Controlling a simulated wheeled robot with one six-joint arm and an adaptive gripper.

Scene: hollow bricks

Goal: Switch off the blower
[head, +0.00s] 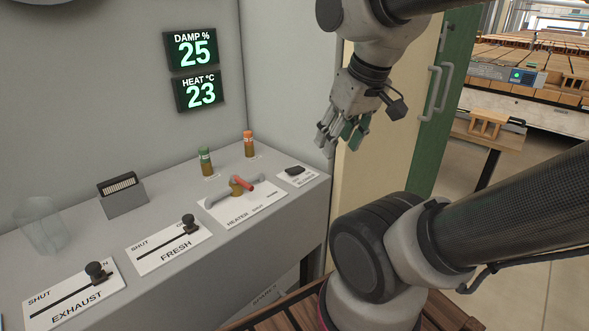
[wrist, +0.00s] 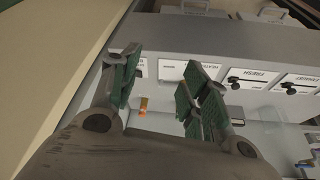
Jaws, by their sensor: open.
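The blower switch (head: 295,170) is a small dark switch on a white plate at the right end of the grey panel's ledge in the head view. Its label is small, and I cannot tell which way the switch is set. My gripper (head: 339,143) is open and empty, apart from the switch. It hangs above and to the right of it in the head view. In the wrist view my gripper (wrist: 165,65) shows its green-padded fingers spread, with the panel beyond. The left finger covers part of the area around the blower plate there.
Left of the blower sit the heater valve (head: 240,187) with a red-tipped handle, the fresh slider (head: 188,223) and the exhaust slider (head: 97,271). Green (head: 205,161) and orange-capped (head: 249,144) posts stand behind. Displays (head: 194,52) read damp 25 and heat 23. A green door edge (head: 440,110) stands right.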

